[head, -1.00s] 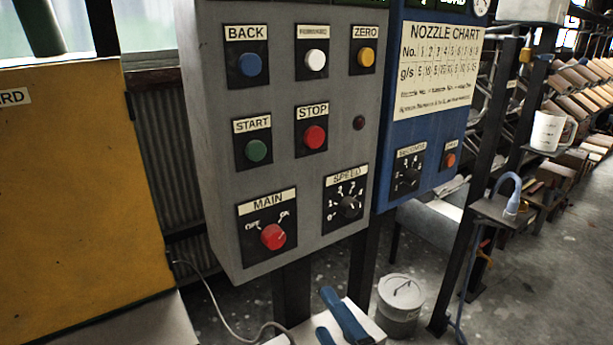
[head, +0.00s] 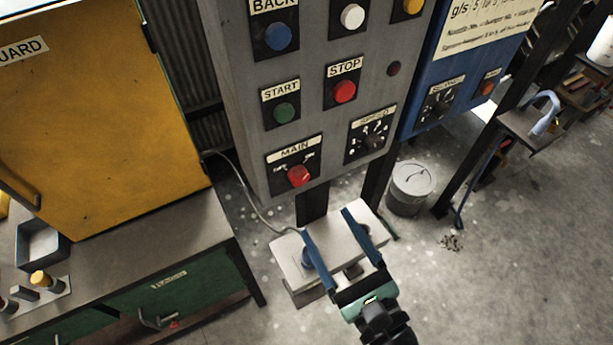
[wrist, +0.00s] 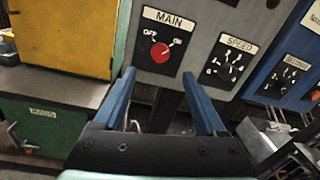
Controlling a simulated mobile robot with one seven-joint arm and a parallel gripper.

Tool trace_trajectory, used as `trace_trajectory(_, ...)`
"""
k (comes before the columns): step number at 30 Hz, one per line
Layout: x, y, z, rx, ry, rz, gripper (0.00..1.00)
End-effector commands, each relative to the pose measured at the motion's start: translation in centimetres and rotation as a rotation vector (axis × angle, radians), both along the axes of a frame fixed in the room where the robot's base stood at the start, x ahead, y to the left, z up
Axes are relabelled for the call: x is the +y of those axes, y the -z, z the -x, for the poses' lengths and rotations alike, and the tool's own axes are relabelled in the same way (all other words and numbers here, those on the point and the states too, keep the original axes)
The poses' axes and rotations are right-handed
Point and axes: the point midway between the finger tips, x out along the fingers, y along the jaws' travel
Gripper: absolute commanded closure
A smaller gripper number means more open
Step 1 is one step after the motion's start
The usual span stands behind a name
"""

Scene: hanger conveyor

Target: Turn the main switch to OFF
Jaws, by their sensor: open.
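The main switch is a red round knob (head: 298,176) on a black plate low on the grey control panel (head: 240,100), under the MAIN label. It also shows in the wrist view (wrist: 160,53), with OFF marked at upper left and ON at upper right. Its pale pointer mark seems to lean to the upper right, toward ON. My gripper (head: 328,222) has two blue fingers, spread apart with nothing between them. In the head view it is below the knob, apart from it. In the wrist view the knob appears above the gap between the fingertips (wrist: 158,75).
The speed dial (head: 370,140) is right of the switch; the green start button (head: 285,112) and red stop button (head: 345,92) are above. A yellow guard (head: 100,120) and a green-drawered bench stand left.

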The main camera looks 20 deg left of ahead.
Motion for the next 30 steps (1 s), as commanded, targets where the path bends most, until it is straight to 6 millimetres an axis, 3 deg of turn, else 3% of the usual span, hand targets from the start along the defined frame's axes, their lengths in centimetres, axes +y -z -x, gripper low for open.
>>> trace_trajectory(6,3.8,-0.2,-3.1,-0.002,-0.005,0.002,0.26)
trace_trajectory(12,6.2,-0.2,-5.3,-0.002,-0.003,0.002,0.26)
trace_trajectory(26,7.3,0.0,-6.4,-0.002,0.0,0.003,0.26)
trace_trajectory(27,7.3,0.0,-6.4,-0.002,0.0,0.003,0.28)
trace_trajectory(30,7.3,0.0,-6.4,-0.002,0.0,0.003,0.46)
